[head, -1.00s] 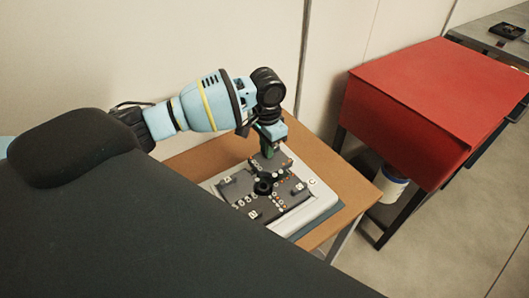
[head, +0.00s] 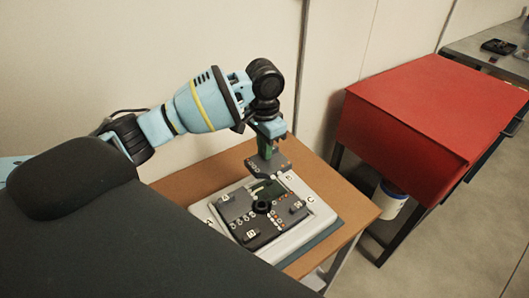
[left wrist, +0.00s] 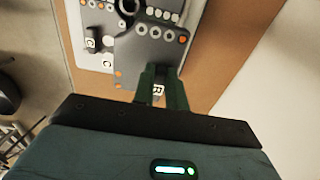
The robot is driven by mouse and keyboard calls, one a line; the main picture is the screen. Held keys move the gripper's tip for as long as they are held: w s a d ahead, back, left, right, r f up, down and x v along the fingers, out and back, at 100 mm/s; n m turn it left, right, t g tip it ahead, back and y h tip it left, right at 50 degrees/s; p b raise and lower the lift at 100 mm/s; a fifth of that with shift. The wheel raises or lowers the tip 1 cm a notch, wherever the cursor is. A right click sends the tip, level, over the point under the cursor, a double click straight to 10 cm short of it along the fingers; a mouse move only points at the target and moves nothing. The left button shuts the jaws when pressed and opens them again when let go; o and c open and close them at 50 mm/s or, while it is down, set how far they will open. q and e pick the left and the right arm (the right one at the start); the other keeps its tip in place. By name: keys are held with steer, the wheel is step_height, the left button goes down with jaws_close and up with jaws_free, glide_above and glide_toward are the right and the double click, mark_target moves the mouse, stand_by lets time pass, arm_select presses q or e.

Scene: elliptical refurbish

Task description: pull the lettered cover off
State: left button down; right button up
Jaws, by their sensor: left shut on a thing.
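My left gripper (head: 267,148) is shut on a dark grey cover piece (head: 270,167) and holds it above the device (head: 296,233). In the left wrist view the gripper's green fingers (left wrist: 161,85) pinch this cover piece (left wrist: 150,60), which has pale rings and orange dots; a light letter tag, perhaps B or R, shows between the fingers. The device has a pale housing and a dark grey lettered panel (head: 252,236) with a black ring (head: 262,206) in its middle. My right gripper is not in view.
The device stands on a brown wooden table (head: 195,184) against a pale wall. A red cabinet (head: 425,110) stands to the right, with a white container (head: 390,204) below it. Open floor lies at the lower right.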

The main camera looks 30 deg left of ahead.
arm_select(q)
steer(key=shift+r, duration=3.4)
